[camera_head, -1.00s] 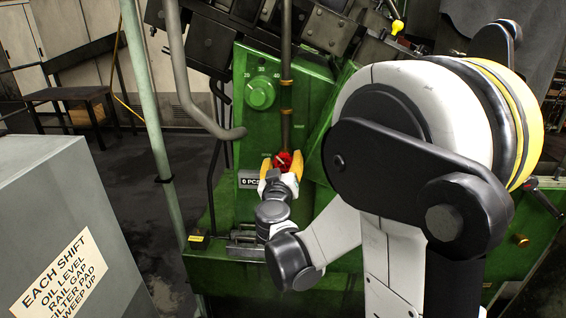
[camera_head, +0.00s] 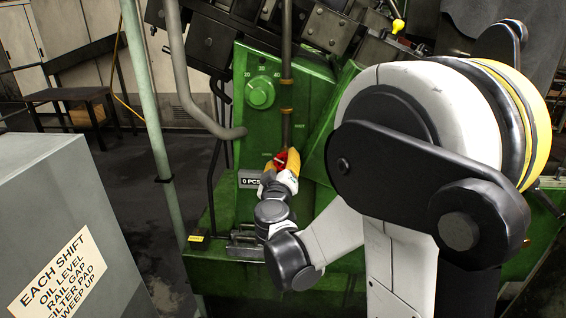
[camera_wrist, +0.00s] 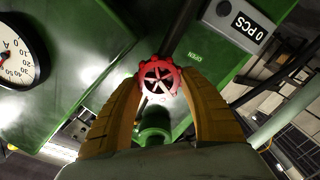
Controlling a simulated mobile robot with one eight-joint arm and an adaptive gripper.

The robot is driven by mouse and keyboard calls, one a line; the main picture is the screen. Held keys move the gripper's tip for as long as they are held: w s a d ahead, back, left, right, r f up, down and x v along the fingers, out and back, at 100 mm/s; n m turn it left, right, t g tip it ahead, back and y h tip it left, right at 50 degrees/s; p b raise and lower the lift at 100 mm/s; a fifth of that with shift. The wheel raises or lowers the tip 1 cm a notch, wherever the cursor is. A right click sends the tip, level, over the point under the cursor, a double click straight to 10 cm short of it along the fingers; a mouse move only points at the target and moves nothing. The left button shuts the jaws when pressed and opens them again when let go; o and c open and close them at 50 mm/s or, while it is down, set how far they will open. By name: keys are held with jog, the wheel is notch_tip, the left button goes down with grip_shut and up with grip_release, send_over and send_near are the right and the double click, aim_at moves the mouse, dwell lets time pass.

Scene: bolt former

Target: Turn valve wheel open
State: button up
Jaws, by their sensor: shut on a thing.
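The red valve wheel (camera_wrist: 159,79) sits on the green machine front, and in the wrist view it lies between the tips of my gripper's two orange fingers. In the head view only a small part of the wheel (camera_head: 281,161) shows, the rest being covered by my gripper (camera_head: 286,164). My gripper (camera_wrist: 160,88) is shut on the wheel's rim, one finger on each side. A dark vertical pipe (camera_head: 286,125) runs down to the wheel. In the wrist view a green fitting (camera_wrist: 153,124) shows between the fingers, below the wheel.
A counter reading "0 PCS" (camera_head: 251,181) is beside the wheel. A green dial knob (camera_head: 260,94) is above it. A grey bent pipe (camera_head: 184,80) and a pale green post (camera_head: 150,110) stand to the left. A grey cabinet (camera_head: 60,165) fills the lower left. A gauge (camera_wrist: 18,60) shows in the wrist view.

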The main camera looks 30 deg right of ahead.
jog(key=n, duration=0.6)
jog(key=shift+w+a+f+b, duration=0.1)
jog(key=shift+f+b, duration=0.1)
jog(key=shift+b, duration=0.2)
jog(key=n, duration=0.5)
jog(key=shift+f+n, duration=0.15)
jog(key=shift+n, duration=0.15)
jog(key=o, duration=0.9)
jog(key=v, duration=1.2)
